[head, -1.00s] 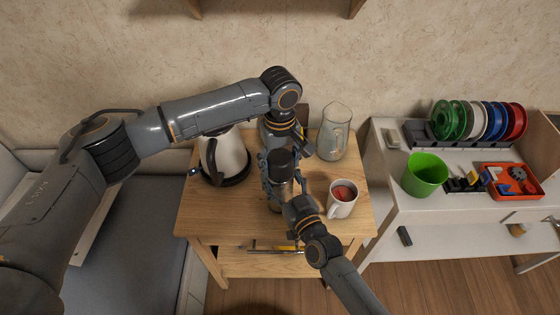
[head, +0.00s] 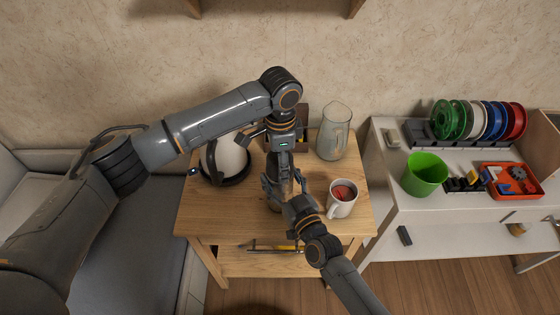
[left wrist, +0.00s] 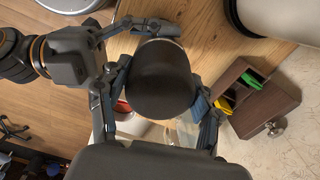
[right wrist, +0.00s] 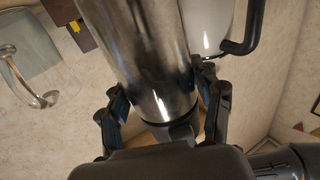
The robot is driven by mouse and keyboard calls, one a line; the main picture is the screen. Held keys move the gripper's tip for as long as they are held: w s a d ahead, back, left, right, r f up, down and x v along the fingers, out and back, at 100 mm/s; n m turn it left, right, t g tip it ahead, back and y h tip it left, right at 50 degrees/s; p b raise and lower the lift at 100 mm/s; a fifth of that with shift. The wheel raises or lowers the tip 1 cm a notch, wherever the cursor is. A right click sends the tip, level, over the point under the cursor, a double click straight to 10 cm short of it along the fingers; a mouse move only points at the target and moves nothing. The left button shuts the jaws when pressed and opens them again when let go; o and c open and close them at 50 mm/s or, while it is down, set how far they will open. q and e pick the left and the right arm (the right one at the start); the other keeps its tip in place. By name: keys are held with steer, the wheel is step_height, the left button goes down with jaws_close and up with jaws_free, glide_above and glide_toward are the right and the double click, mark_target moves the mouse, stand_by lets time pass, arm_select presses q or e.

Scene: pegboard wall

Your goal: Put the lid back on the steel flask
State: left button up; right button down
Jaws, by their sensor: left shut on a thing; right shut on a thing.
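The steel flask (right wrist: 150,55) stands upright on the small wooden table, mostly hidden by my grippers in the head view (head: 276,204). The black round lid (left wrist: 160,80) fills the middle of the left wrist view. My left gripper (head: 280,182) points down above the flask and is shut on the lid, with fingers on both sides (left wrist: 160,100). A thin bright rim shows beyond the lid. I cannot tell whether the lid is seated.
A white kettle (head: 228,158) stands left of the flask. A glass jug (head: 334,133) is behind right, and a mug (head: 342,197) is close on the right. A dark wooden box (left wrist: 262,97) is behind. The table's (head: 215,220) front left is clear.

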arm_select(q)
steer(key=m, duration=0.8)
steer(key=o, duration=1.3)
steer(key=shift+c, duration=0.2)
steer(key=shift+r, duration=2.25)
steer(key=shift+c, duration=0.4)
